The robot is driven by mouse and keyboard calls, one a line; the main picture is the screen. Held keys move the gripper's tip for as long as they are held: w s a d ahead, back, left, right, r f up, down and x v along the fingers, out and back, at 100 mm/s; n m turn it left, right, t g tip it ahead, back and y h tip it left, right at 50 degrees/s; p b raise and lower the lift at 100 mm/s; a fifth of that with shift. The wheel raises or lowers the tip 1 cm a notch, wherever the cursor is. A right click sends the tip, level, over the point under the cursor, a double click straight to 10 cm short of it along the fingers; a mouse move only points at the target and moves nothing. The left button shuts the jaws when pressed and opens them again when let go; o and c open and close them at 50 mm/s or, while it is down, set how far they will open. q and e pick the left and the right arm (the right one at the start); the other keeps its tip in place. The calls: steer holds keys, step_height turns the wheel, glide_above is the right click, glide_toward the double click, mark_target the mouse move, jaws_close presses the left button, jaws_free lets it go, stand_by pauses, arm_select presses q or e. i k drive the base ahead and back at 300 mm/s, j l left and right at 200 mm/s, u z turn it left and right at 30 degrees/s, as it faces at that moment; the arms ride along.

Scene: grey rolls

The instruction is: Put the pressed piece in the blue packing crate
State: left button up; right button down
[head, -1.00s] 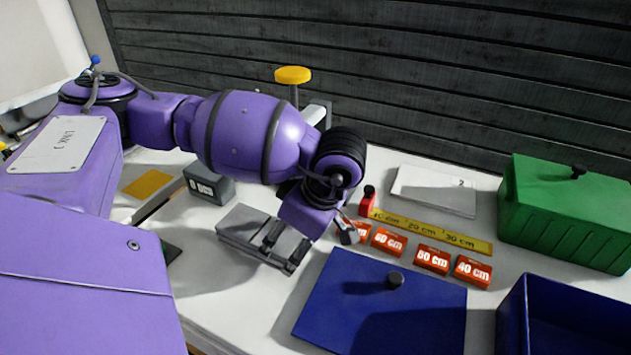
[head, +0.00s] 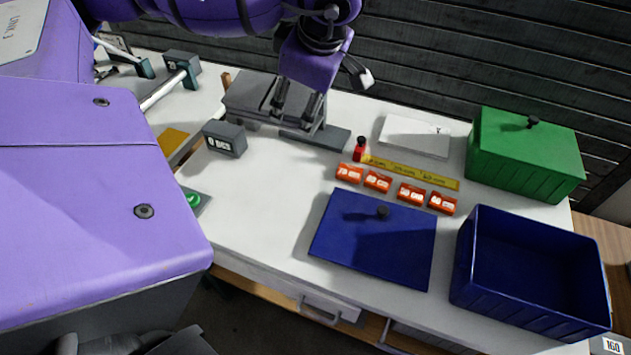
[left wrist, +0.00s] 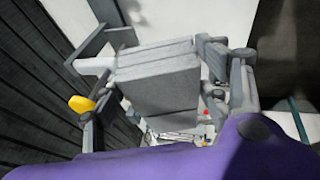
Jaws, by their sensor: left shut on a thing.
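My left gripper (head: 296,106) is shut on a grey block-shaped piece (head: 246,95) at the back of the white table. In the left wrist view the piece (left wrist: 160,85) fills the space between the two fingers. A grey flat plate (head: 316,137) lies just below and right of the gripper. How much gap there is under the piece, I cannot tell. The blue packing crate (head: 482,290) stands open at the front right, well away from the gripper, and looks empty. My right gripper is not in view.
A blue lid (head: 345,245) with a black knob lies left of the crate. Several orange labelled blocks (head: 378,181) and a yellow ruler (head: 440,182) lie behind it. A green lidded box (head: 510,170) stands behind the crate. A small grey display box (head: 225,139) is at the left.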

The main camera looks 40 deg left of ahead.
mark_target(500, 277)
steer(key=k+l+u, duration=0.1)
steer(key=l, duration=0.3)
steer(key=k+l, duration=0.2)
steer(key=l, duration=0.2)
steer(key=k+l+u, duration=0.15)
steer(key=l, duration=0.3)
steer(key=k+l+u, duration=0.1)
steer(key=l, duration=0.25)
steer(key=l+u, duration=0.1)
steer(key=l, duration=0.35)
steer(key=k+l+u, duration=0.1)
steer(key=l, duration=0.35)
steer(key=i+l+u, duration=0.15)
steer(key=l, duration=0.3)
steer(key=l+u, duration=0.15)
steer(key=l, duration=0.3)
steer(key=i+l+u, duration=0.25)
steer(key=i+l, duration=0.45)
